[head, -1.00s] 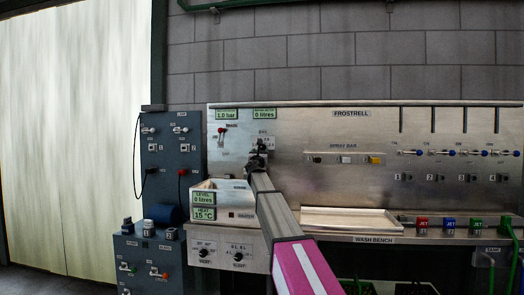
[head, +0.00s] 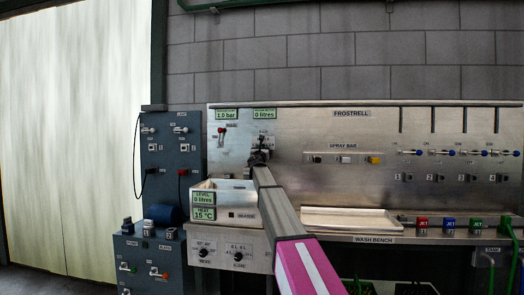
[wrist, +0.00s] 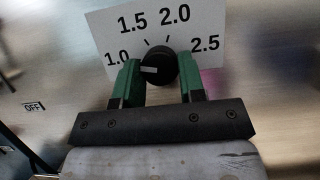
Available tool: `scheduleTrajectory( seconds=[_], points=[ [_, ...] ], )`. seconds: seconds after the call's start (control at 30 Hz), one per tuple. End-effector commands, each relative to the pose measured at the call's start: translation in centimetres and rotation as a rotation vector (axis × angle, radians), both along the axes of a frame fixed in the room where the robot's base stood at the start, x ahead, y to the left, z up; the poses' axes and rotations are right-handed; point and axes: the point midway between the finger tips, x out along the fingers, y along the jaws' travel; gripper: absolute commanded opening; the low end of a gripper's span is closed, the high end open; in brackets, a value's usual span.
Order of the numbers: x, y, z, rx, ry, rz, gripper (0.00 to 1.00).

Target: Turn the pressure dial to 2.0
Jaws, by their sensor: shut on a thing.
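The pressure dial (wrist: 158,70) is a round black knob in the wrist view, on a white scale plate (wrist: 118,32) marked 1.0, 1.5, 2.0 and 2.5. The pale mark on the knob points left, roughly toward 1.0. My gripper (wrist: 158,62) has its two green fingers either side of the knob and is shut on it. In the head view my gripper (head: 260,157) is at the steel back panel and hides the dial. A green display (head: 227,114) above and left of it reads 1.0 bar.
A second display (head: 264,114) reads 0 litres. A red-handled lever (head: 222,131) is left of my gripper. A steel basin (head: 226,186) is below, with a tray (head: 350,219) to its right. Spray bar buttons (head: 345,160) sit right of my arm.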

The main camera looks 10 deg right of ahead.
Motion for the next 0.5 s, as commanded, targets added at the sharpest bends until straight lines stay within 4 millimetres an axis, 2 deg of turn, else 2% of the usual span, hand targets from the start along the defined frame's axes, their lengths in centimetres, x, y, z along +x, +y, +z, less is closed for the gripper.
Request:
scheduleTrajectory(
  seconds=[0.27,0.5],
  points=[
    [0.04,0.07,0.01,0.081,-0.026,0.0,0.13],
    [0.11,0.26,0.05,0.255,-0.083,0.0,0.13]
  ],
)
